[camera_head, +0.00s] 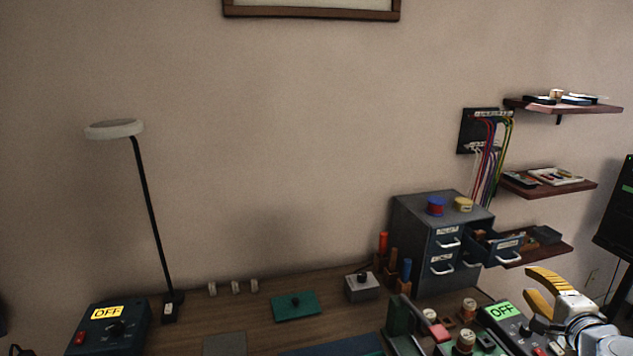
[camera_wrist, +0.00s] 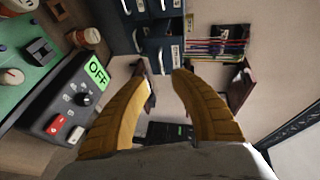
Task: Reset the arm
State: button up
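My gripper (camera_head: 548,296) is at the lower right in the head view, raised beside the right tuner box. Its yellow fingers are curved and apart, with nothing between them; the gap between the fingertips shows in the wrist view (camera_wrist: 160,74). The right tuner box (camera_head: 513,325) has a green screen reading OFF and a dark knob. In the wrist view the same box (camera_wrist: 70,110) is left of my fingers, apart from them, with a red switch and a white one. A second tuner box (camera_head: 115,327) with a yellow OFF screen stands at the left of the desk.
A grey drawer cabinet (camera_head: 425,232) with an open drawer stands behind the right box. Shelves (camera_head: 560,106) and a cable panel (camera_head: 480,132) are on the wall. A lamp (camera_head: 150,215) stands at left. The desk's middle holds a green board (camera_head: 295,306).

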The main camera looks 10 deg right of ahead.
jog(key=w+a+n+g+y, duration=0.25)
jog(key=a+n, duration=0.25)
jog(key=a, duration=0.6)
jog(key=w+a+n+g+y, duration=0.1)
jog(key=a+n+y, duration=0.25)
jog(key=a, duration=0.75)
jog(key=s+a+f+n+g+h, duration=0.1)
jog(key=s+a+n+g, duration=0.3)
jog(key=s+a+n, duration=0.8)
jog(key=a, duration=0.3)
jog(key=shift+s+f, duration=0.25)
jog(key=shift+s, duration=0.15)
